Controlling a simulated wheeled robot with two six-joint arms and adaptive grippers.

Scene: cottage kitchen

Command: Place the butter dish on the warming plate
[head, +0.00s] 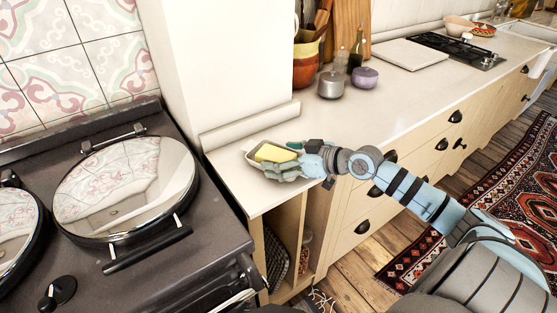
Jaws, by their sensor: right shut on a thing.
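The butter dish (254,158) is a pale, shallow dish with a yellow block of butter (275,152) in it. It is at the near left end of the counter, beside the wall corner. My right gripper (287,165) is shut on the dish, and its fingers hide the dish's right part. I cannot tell whether the dish touches the counter. To the left is a dark range cooker with a round, shiny, closed lid (124,185) and part of a second lid (16,235). I cannot make out a separate warming plate. My left gripper is not in view.
The white wall column (225,70) stands behind the dish, with a low ledge (250,125) at its foot. A grey pot (331,86), purple pot (365,78) and utensil crock (306,62) stand farther back. The lid's handle (147,249) sticks out in front.

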